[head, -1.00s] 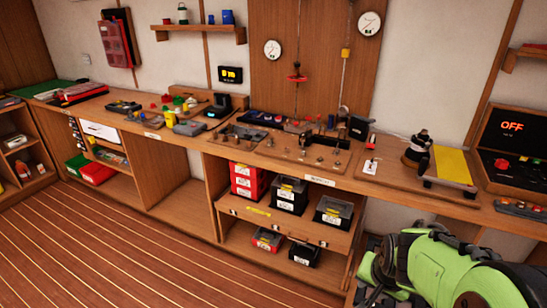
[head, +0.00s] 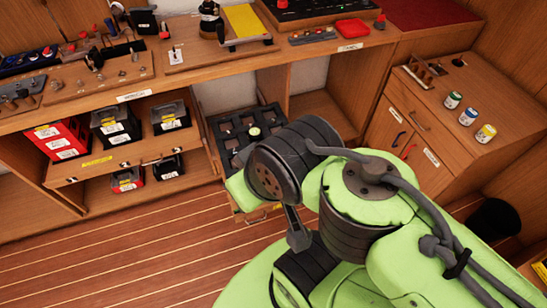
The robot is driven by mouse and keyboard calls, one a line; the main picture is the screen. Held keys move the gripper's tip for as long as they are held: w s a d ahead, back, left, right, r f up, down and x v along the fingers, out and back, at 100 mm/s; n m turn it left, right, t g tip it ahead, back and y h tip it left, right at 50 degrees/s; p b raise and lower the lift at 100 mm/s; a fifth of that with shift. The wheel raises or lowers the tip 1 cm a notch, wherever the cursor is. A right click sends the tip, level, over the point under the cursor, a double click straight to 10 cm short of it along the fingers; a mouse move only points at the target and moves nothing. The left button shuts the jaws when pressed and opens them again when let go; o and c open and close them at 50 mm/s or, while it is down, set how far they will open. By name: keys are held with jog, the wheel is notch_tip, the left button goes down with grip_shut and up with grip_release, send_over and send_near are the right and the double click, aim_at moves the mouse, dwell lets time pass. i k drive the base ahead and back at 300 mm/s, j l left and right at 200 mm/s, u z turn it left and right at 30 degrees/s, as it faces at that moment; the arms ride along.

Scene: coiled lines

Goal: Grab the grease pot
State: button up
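Three small white jars stand in a slanting row on the low wooden cabinet at the right: a green-marked jar (head: 453,100), a blue-marked jar (head: 468,117) and a yellow-marked jar (head: 486,133). A small round pot with a pale green top (head: 254,132) sits in a dark, divided tray under the bench, just left of my arm. I cannot read any label, so I cannot tell which of these is the grease pot. My green and dark grey arm fills the lower middle of the view. I cannot make out my gripper's fingers.
The dark divided tray (head: 232,118) is in an open bay. Lidded boxes (head: 115,124) fill the shelves at left. The long bench (head: 290,58) carries tools and panels. A black bin (head: 494,218) stands on the floor right of the cabinet (head: 506,72). Floor at lower left is clear.

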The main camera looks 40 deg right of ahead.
aim_at(455, 97)
jog(key=z, duration=2.8)
jog(key=i+j+u, duration=0.1)
jog(key=i+u, duration=0.3)
jog(key=i, duration=0.15)
jog(key=i+u, duration=0.4)
jog(key=i, duration=0.15)
jog(key=i+l+u, duration=0.4)
jog(key=i, duration=0.15)
jog(key=i+j, duration=0.05)
jog(key=j, duration=0.05)
